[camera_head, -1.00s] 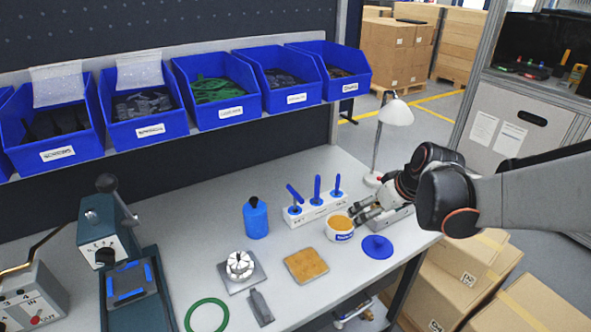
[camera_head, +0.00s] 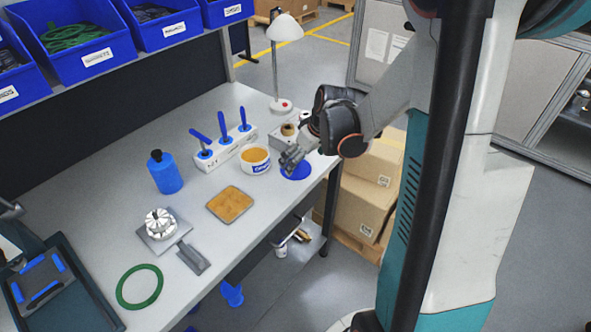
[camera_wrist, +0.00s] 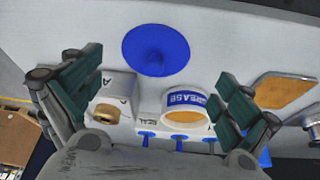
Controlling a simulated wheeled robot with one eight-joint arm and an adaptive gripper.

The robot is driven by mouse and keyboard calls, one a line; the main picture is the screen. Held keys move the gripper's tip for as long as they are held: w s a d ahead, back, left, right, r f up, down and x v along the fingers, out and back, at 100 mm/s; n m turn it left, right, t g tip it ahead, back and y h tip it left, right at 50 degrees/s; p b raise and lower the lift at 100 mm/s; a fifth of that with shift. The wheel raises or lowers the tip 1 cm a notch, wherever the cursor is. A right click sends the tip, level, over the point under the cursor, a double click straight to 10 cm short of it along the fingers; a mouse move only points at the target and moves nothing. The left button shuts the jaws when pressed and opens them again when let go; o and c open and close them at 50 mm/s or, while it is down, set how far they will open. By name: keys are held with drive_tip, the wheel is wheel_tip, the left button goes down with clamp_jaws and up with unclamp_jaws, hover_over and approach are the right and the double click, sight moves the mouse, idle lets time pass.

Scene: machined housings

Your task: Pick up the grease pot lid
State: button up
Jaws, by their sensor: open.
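The grease pot lid (camera_head: 297,170) is a flat blue disc lying on the bench near its right edge. In the wrist view the lid (camera_wrist: 157,50) shows whole, with a small knob at its middle, ahead of my fingers. The white grease pot (camera_head: 256,160) with a blue label stands open beside it, showing yellow-orange grease; it also shows in the wrist view (camera_wrist: 184,108). My gripper (camera_head: 291,157) is just above the lid and hides part of it in the head view. In the wrist view my gripper (camera_wrist: 160,95) has its fingers wide apart with nothing between them held.
A white block with blue-handled tools (camera_head: 226,152) stands behind the pot. A grey block with a brass-coloured part (camera_head: 289,131) and a lamp (camera_head: 284,60) are behind my gripper.

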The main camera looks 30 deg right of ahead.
drive_tip(key=b+x, duration=0.1)
drive_tip(key=x, duration=0.1)
drive_tip(key=b+x, duration=0.1)
drive_tip(key=x, duration=0.2)
drive_tip(key=shift+w+d, duration=0.2)
drive_tip(key=shift+w, duration=0.15)
drive_tip(key=shift+r, duration=0.1)
drive_tip(key=shift+c, duration=0.4)
drive_tip(key=shift+s, duration=0.15)
drive_tip(key=c, duration=1.2)
drive_tip(key=shift+o, duration=0.2)
